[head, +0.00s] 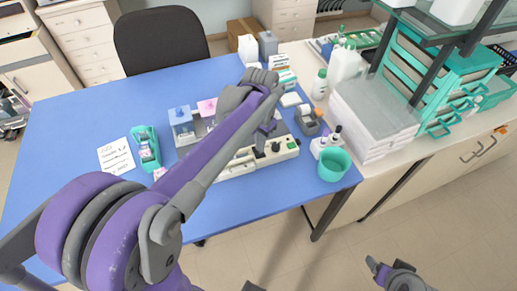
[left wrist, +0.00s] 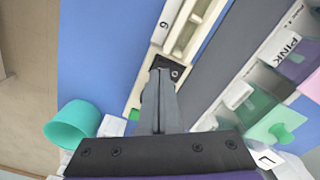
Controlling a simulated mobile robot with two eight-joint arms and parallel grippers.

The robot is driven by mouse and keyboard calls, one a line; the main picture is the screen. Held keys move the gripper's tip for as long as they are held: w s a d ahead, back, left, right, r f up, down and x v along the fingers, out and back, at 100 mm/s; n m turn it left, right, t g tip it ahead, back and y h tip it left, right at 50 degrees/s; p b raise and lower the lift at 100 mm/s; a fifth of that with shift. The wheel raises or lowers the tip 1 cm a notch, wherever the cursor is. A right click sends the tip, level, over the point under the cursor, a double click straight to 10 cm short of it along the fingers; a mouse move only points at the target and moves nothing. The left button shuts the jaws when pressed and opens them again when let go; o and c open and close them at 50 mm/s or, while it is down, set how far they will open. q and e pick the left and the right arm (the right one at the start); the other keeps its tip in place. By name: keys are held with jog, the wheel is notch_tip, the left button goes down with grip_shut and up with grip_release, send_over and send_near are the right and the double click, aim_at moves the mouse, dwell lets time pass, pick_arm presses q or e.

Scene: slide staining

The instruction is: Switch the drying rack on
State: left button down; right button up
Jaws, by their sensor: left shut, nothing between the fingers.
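The drying rack (head: 238,165) is a long cream unit on the blue table, with dark controls and a green button (head: 291,145) at its right end. In the left wrist view, its slotted body (left wrist: 184,30) runs upward, with a black switch panel (left wrist: 172,69) at its near end. My left gripper (head: 260,147) is shut and empty, pointing down at the control end. In the left wrist view, its fingertips (left wrist: 160,72) overlap the panel's edge; I cannot tell whether they touch it. The switch's position is unclear. My right gripper (head: 379,269) is low at the right, away from the table.
Staining jars with blue (head: 181,118) and pink (head: 207,108) lids stand behind the rack. A teal cup (head: 334,164) and small bottles (head: 326,146) stand to its right. A teal holder (head: 146,148) and a paper sheet (head: 116,156) lie left. The table's front left is clear.

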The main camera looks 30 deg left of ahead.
pick_arm(q)
jog(key=shift+f+b, duration=0.55)
jog(key=shift+f, duration=0.4)
pick_arm(e)
jog(key=shift+s+f, duration=0.25)
jog(key=shift+f, duration=0.45)
pick_arm(q)
jog(key=shift+r, duration=0.15)
pick_arm(e)
jog(key=shift+r, duration=0.1)
pick_arm(q)
jog(key=shift+r+p, duration=1.9)
jog(key=shift+r, duration=1.55)
pick_arm(e)
jog(key=r, duration=0.1)
jog(key=w+r, duration=0.1)
jog(key=r, duration=0.1)
jog(key=w+r, duration=0.1)
jog(key=r, duration=0.1)
jog(key=shift+w, duration=0.1)
